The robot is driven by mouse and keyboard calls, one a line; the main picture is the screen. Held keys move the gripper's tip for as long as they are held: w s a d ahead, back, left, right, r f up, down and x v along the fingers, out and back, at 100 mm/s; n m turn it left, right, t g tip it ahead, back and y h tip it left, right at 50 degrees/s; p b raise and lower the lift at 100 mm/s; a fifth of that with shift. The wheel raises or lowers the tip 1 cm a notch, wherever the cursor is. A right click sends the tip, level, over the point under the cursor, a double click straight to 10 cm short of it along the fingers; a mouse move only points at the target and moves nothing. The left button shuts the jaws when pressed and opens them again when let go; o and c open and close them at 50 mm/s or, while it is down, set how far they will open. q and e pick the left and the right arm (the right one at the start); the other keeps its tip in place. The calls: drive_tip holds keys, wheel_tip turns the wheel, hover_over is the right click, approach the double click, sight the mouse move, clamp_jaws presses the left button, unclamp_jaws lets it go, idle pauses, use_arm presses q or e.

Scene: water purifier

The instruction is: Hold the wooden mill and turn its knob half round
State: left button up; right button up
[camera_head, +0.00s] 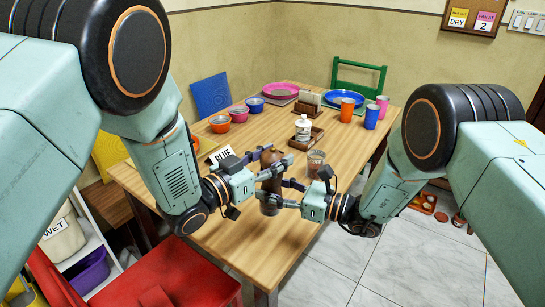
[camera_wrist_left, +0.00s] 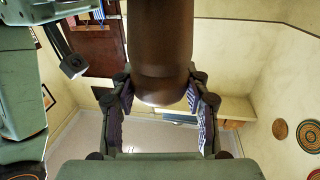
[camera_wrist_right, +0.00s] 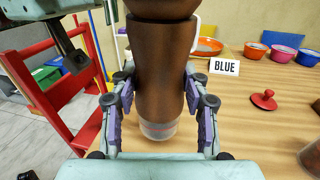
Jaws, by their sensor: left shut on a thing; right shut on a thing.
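The wooden mill (camera_head: 270,184) is a dark brown turned piece, roughly upright over the near part of the wooden table (camera_head: 225,222). My left gripper (camera_head: 269,171) is shut around its upper part. In the left wrist view the brown wood (camera_wrist_left: 161,40) passes between the fingers. My right gripper (camera_head: 274,204) is shut around the lower body. In the right wrist view the body (camera_wrist_right: 158,70) sits between the purple-padded fingers, with a pale clear base below. Fingers hide part of the mill. I cannot tell whether the base touches the table.
A glass jar (camera_head: 315,164) stands just right of the mill. A white bottle (camera_head: 303,128) stands behind on a tray. A BLUE sign (camera_head: 222,155) and a red lid (camera_wrist_right: 264,99) are nearby. Bowls, plates and cups stand farther back. A red chair (camera_head: 170,280) is at the near edge.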

use_arm(q)
drive_tip(key=shift+c, duration=1)
drive_tip(key=shift+g, duration=0.3)
drive_tip(key=m+g+h, duration=0.3)
drive_tip(key=g, duration=0.1)
drive_tip(key=shift+w, duration=0.1)
drive_tip(key=shift+m+g+h, duration=0.8)
drive_tip(key=shift+m+g, duration=1.3)
drive_tip(key=shift+g, duration=0.8)
drive_tip(key=shift+g, duration=0.3)
drive_tip(key=o, duration=1.2)
drive_tip(key=shift+c, duration=0.2)
drive_tip(key=shift+a, duration=0.1)
